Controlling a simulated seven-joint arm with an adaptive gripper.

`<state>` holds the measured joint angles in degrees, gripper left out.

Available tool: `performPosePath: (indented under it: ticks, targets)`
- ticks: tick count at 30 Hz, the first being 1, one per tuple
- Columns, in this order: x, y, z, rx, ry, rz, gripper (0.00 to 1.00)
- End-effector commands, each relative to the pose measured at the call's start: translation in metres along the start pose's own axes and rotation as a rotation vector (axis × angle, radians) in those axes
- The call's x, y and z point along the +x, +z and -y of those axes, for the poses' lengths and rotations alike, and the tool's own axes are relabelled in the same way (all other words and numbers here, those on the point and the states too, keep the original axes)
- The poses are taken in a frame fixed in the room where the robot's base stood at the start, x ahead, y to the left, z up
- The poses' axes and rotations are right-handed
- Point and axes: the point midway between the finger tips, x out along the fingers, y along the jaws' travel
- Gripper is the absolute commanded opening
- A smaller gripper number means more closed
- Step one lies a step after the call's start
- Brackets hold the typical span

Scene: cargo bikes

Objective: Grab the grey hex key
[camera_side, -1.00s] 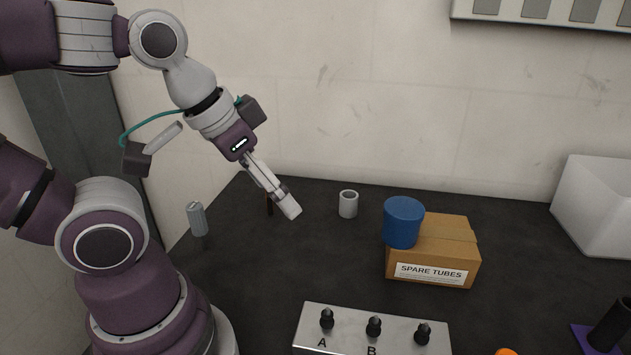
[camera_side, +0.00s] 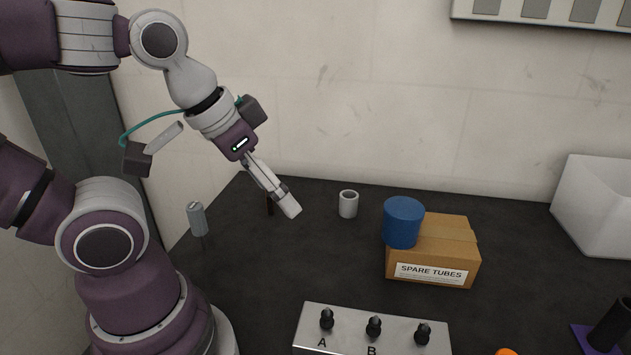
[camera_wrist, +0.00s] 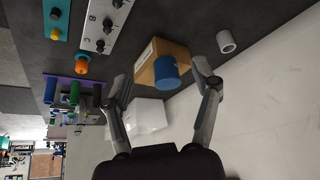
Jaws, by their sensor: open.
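I cannot make out a grey hex key for certain in either view. My gripper (camera_side: 289,207) hangs in the air above the left part of the dark table, tilted down to the right. In the wrist view its two fingers (camera_wrist: 161,74) are spread apart with nothing held between them. A small grey upright piece on a thin stem (camera_side: 197,218) stands left of my gripper; I cannot tell what it is.
A grey cup (camera_side: 348,204) stands right of my gripper. A blue cylinder (camera_side: 403,224) is at a cardboard box labelled SPARE TUBES (camera_side: 434,264). A panel with black knobs (camera_side: 350,338) lies in front. A white bin (camera_side: 595,205) stands far right. Table between gripper and panel is clear.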

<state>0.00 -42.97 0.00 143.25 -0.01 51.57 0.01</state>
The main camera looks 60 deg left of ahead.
Motion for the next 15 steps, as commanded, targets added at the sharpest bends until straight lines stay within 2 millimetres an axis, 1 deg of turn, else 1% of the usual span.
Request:
performPosePath:
  ticks: [5,7,8,11,12,14,15]
  targets:
    - [0.0,0.0,0.0,-0.002,0.0,0.001,0.62]
    - [0.002,-0.003,0.007,-0.058,-0.009,0.022,0.62]
    - [0.003,-0.004,0.014,-0.11,-0.016,0.042,0.62]
    - [0.011,-0.009,0.058,-0.407,-0.069,0.141,0.62]
    - [0.014,-0.006,0.082,-0.554,-0.1,0.183,0.62]
    - [0.018,0.004,0.119,-0.765,-0.151,0.241,0.62]
    - [0.019,0.015,0.142,-0.893,-0.186,0.275,0.62]
